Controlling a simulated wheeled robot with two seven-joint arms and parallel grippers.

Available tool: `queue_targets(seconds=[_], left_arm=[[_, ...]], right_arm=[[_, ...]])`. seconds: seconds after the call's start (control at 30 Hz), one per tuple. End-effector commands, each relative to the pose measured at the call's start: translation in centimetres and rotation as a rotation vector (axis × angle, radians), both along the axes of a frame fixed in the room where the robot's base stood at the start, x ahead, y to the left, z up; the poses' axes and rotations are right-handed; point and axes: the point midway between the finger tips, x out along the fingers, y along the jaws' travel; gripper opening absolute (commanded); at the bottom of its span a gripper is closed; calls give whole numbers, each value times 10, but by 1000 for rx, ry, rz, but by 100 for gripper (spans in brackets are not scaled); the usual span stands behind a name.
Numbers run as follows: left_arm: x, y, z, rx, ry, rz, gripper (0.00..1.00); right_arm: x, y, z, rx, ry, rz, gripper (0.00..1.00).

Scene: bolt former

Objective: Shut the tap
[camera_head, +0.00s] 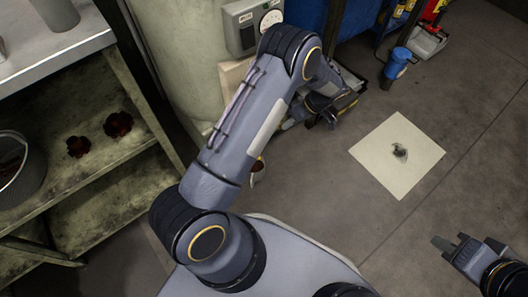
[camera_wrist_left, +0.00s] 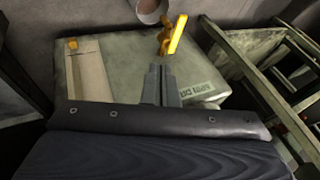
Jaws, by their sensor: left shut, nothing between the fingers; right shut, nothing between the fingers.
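The tap (camera_wrist_left: 165,40) shows in the left wrist view as an orange-yellow fitting with a bright yellow lever (camera_wrist_left: 178,34). The lever slants up to the right beside the tap body. My left gripper (camera_wrist_left: 160,68) is shut and empty, its fingertips just below the tap in the picture; I cannot tell whether they touch it. In the head view my left arm covers this area, and the tap cannot be made out. My right gripper (camera_head: 455,246) is shut and empty above the floor at the lower right.
A round container (camera_wrist_left: 150,11) lies beyond the tap. A pale box-like body (camera_wrist_left: 110,60) stands around my left gripper. Metal framing (camera_wrist_left: 270,70) is close on the right.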

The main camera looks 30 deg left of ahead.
Motion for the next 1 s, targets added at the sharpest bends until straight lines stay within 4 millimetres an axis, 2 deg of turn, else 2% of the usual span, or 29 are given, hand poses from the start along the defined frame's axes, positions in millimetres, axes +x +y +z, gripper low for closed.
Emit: queue_targets(seconds=[0.03,0.17,0.67,0.87,1.0], left_arm=[[1,-3,-19,31,0,5,0],[2,-6,-40,83,-13,19,0],[2,-6,-49,100,-18,26,0],[-6,8,-72,101,-16,28,0],[-14,25,-97,100,-14,28,0]], right_arm=[[0,0,-7,0,0,0,0],[0,0,-11,0,0,0,0],[0,0,-13,0,0,0,0],[0,0,-25,0,0,0,0],[0,0,-37,0,0,0,0]])
